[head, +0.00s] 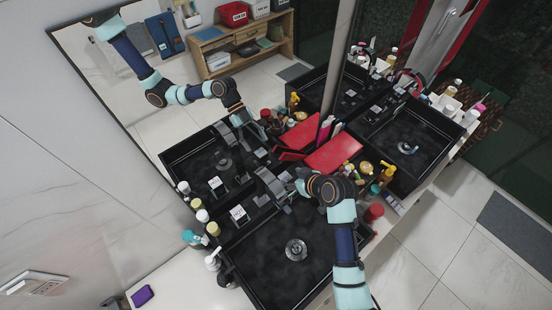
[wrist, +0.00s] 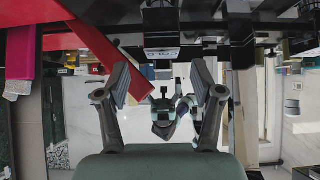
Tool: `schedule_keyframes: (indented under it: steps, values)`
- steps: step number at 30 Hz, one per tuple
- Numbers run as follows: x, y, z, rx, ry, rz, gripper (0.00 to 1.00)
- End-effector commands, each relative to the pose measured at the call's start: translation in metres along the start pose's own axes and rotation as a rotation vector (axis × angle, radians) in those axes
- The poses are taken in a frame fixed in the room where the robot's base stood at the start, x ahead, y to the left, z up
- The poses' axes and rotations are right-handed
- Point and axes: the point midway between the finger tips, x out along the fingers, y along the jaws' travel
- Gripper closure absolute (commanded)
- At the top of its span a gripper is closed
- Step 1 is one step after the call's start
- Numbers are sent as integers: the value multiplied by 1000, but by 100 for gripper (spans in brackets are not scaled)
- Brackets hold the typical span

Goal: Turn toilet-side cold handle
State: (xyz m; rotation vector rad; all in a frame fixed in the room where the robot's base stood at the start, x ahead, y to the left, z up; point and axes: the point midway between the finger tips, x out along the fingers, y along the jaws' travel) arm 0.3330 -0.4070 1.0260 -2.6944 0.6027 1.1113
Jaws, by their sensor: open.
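In the wrist view, a dark handle with a white tag reading COLD upside down (wrist: 160,53) is ahead of my gripper (wrist: 160,80). The tag appears between the two finger lines, beyond the tips. The fingers are spread apart with nothing between them. In the head view, my gripper (head: 264,186) is at the back right of the near black sink (head: 262,285), by the mirror. It hides most of the cold handle there. Another handle with a white tag (head: 238,213) stands to its left at the back of the same sink. I cannot tell whether the fingers touch anything.
A red box (head: 333,154) lies right of my gripper, between the near sink and the far sink (head: 408,145). Bottles (head: 212,229) stand left of the near sink. The mirror (head: 165,125) rises behind and reflects my arm. The near basin is empty around its drain (head: 296,250).

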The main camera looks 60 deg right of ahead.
Motion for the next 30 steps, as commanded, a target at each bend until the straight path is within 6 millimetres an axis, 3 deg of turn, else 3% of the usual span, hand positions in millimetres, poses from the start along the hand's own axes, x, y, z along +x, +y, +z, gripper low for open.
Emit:
schedule_keyframes:
  steps: [5,18,27,30]
  values:
    - [4,-1,0,0,-1,-1,33]
    - [73,-1,0,-1,-2,-2,33]
    - [78,-1,0,-1,-1,0,33]
    - [78,-1,0,0,-1,0,47]
